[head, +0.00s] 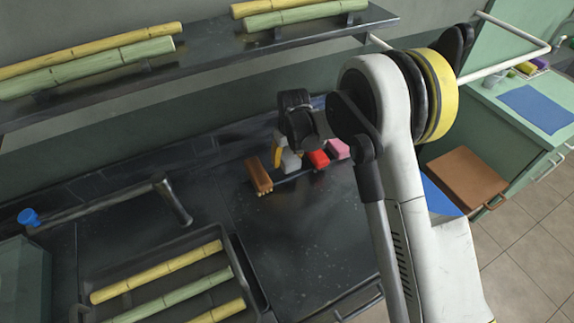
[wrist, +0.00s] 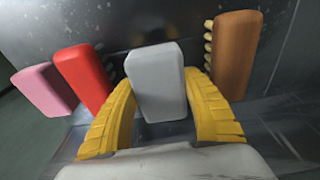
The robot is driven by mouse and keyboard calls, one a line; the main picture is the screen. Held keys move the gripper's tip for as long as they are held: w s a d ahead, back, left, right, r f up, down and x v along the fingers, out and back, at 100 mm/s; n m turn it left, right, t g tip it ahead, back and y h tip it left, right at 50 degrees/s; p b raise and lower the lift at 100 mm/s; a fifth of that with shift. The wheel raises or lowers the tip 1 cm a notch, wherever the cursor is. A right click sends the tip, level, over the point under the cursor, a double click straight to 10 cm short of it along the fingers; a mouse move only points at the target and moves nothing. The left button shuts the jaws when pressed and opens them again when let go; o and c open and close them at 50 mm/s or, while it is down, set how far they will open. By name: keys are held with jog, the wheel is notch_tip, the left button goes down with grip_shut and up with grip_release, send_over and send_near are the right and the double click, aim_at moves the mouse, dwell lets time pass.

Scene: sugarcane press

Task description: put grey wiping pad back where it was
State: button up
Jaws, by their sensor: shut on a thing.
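The grey wiping pad (wrist: 157,80) stands between the two yellow fingers of my gripper (wrist: 160,115) in the wrist view. The fingers are shut on its sides. In the head view the pad (head: 291,161) shows just below my gripper (head: 284,155), at the back of the dark counter, in line with other pads. My wrist hides part of it there. I cannot tell whether its base touches the counter.
A red pad (head: 318,159) and a pink pad (head: 338,149) stand close on one side of the grey pad. A brown brush (head: 258,175) with pale bristles stands on the other side. A tray (head: 240,262) of cane pieces lies at the front left. A shelf (head: 215,55) with cane hangs above.

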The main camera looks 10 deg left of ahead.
notch_tip(320, 180, down, 3)
jog(key=shift+f+b, duration=0.2)
jog(key=shift+b, duration=0.2)
jog(key=shift+f+b, duration=0.6)
jog(key=shift+b, duration=0.05)
jog(key=o, duration=1.3)
jog(key=shift+r, duration=0.1)
